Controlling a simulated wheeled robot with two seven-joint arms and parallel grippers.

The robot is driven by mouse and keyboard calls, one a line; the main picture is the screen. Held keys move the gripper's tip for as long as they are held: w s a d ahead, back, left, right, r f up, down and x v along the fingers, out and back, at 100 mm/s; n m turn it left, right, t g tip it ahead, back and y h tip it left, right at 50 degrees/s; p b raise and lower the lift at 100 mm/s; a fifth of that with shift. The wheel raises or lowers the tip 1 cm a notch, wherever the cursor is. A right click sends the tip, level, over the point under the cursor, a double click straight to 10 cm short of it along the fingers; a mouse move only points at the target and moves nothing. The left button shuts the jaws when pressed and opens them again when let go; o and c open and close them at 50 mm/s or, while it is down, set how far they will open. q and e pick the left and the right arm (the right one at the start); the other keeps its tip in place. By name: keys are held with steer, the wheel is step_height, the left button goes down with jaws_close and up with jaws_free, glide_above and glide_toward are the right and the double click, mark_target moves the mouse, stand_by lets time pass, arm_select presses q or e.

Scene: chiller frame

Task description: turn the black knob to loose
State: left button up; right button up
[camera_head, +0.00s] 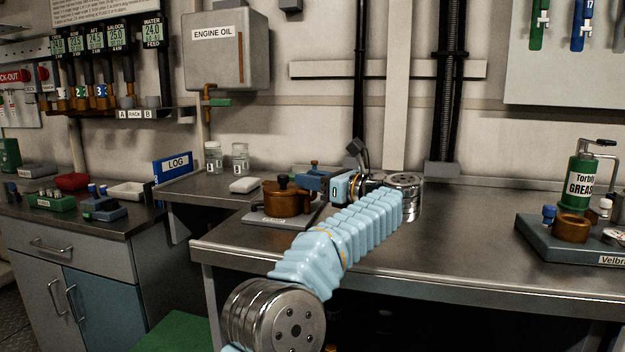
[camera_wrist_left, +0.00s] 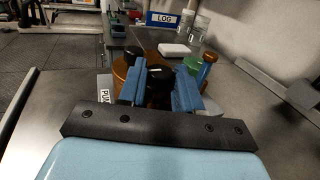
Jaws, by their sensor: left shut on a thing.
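A copper-brown round housing (camera_head: 290,203) sits on a grey base plate on the steel bench in the head view. It also shows in the left wrist view (camera_wrist_left: 121,72). My left gripper (camera_head: 313,180) reaches it from the right. In the left wrist view, its two blue fingers (camera_wrist_left: 160,90) stand on either side of a black knob (camera_wrist_left: 160,76) and are shut on it. A second black knob (camera_wrist_left: 133,53) stands just beyond, outside the fingers. The fingers hide the held knob in the head view. A white label lies left of the fingers, only partly readable. My right gripper is not in view.
A white block (camera_head: 244,185), two glass jars (camera_head: 240,158) and a blue LOG binder (camera_head: 173,167) lie beyond.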

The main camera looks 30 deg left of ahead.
arm_select(q)
steer(key=o, duration=0.7)
steer(key=d, duration=0.4)
steer(key=s+d, duration=0.1)
steer(key=d, duration=0.4)
steer(key=s+d+b, duration=0.1)
steer(key=d, duration=0.3)
steer(key=shift+d, duration=0.35)
